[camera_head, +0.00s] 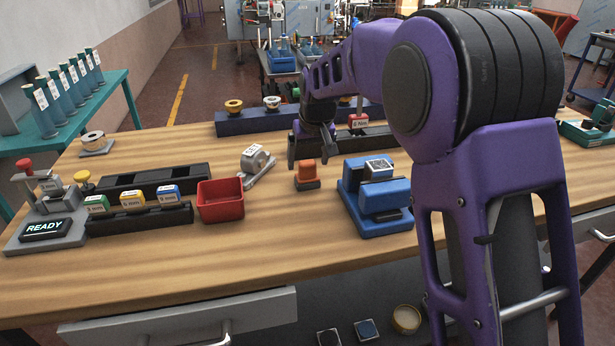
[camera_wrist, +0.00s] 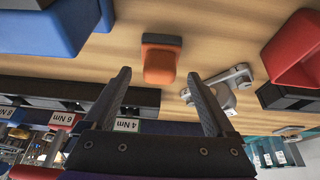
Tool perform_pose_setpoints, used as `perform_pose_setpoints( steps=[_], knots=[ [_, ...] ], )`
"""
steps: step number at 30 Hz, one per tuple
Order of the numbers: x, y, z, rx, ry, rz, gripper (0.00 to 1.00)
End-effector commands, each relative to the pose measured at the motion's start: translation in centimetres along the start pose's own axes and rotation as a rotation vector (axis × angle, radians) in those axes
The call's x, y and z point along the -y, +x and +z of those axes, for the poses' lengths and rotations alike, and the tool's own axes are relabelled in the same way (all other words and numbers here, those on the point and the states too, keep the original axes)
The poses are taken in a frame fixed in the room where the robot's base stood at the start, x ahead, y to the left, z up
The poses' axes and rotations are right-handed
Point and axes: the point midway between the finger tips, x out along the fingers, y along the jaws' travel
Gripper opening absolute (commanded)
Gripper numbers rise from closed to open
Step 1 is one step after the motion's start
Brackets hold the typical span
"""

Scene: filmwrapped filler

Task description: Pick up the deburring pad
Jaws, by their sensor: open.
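The deburring pad appears to be the small orange block with a dark grey base (camera_head: 307,175) on the wooden table, between the red tray and the blue fixture. In the wrist view the orange-and-grey block (camera_wrist: 160,60) lies just beyond the fingertips, centred between them. My gripper (camera_head: 311,152) is open and empty, its fingers pointing down above and behind the block. In the wrist view both fingers of my gripper (camera_wrist: 158,76) are spread wide and nothing is between them. The gap to the block is hard to judge.
A blue fixture (camera_head: 380,213) stands close right of the block, and a grey labelled tool (camera_head: 257,163) and red tray (camera_head: 221,200) to its left. A black rack (camera_head: 375,138) lies behind. Racks with coloured blocks and a READY unit (camera_head: 44,229) are further left. Bare wood lies in front.

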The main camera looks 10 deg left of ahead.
Motion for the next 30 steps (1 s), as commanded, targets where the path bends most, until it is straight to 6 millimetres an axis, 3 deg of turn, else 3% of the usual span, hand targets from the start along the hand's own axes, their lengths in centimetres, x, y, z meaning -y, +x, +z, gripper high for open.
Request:
perform_pose_setpoints(
  steps=[6, 14, 27, 30],
  knots=[
    [-0.1, 3.4, 0.2, 0.002, 0.001, 0.000, 0.90],
    [-0.1, 3.7, 0.1, 0.000, 0.000, 0.000, 0.88],
    [-0.1, 3.7, 0.1, 0.001, 0.000, 0.000, 0.09],
    [-0.1, 3.7, 0.1, 0.000, 0.000, 0.000, 0.00]
  ],
)
